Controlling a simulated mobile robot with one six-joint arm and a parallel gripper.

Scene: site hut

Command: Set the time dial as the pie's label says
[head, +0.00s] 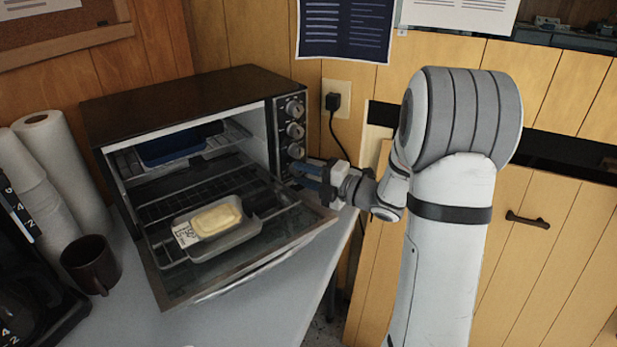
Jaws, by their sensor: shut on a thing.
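The toaster oven (180,98) stands on the counter with its door (235,278) folded down. Its right front panel has a column of round dials (295,131). My gripper (298,171) reaches in from the right and is shut at the bottom of this column, on the lowest dial, which its fingers mostly hide. The pale yellow pie (217,219) sits in a grey tray (240,238) at the oven's open front. A white label (186,234) with dark print lies at the tray's left end; its print is too small to read surely. The dial markings are also unreadable.
A blue dish (178,145) is inside the oven on the upper rack. Paper towel rolls (62,160) and a dark mug (91,263) stand at left. A plug and cord (333,104) hang from the wall outlet behind my gripper. The front counter is clear.

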